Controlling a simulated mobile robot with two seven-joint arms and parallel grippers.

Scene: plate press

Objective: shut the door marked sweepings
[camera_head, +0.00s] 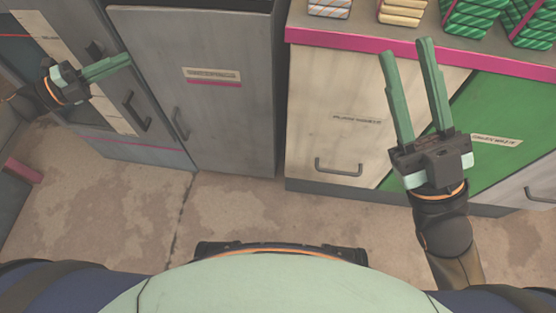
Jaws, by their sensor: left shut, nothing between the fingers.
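Several cabinet doors show, and their labels are too small to read, so I cannot tell which is marked sweepings. A grey door (228,125) carries a pale label (211,74) over a pink stripe and a dark handle (181,123) on its left side. To its right are a cream door (320,95) with a bar handle (338,167) and a green door (500,105). My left gripper (128,60) is shut and empty, in front of the grey cabinet at the left. My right gripper (406,46) is open and empty, in front of the cream and green doors.
A pink-edged counter (340,42) at upper right bears several green striped bundles (475,18) and smaller stacks (402,10). Another dark handle (136,112) is on the left grey cabinet. The brown floor (240,215) before the cabinets is clear.

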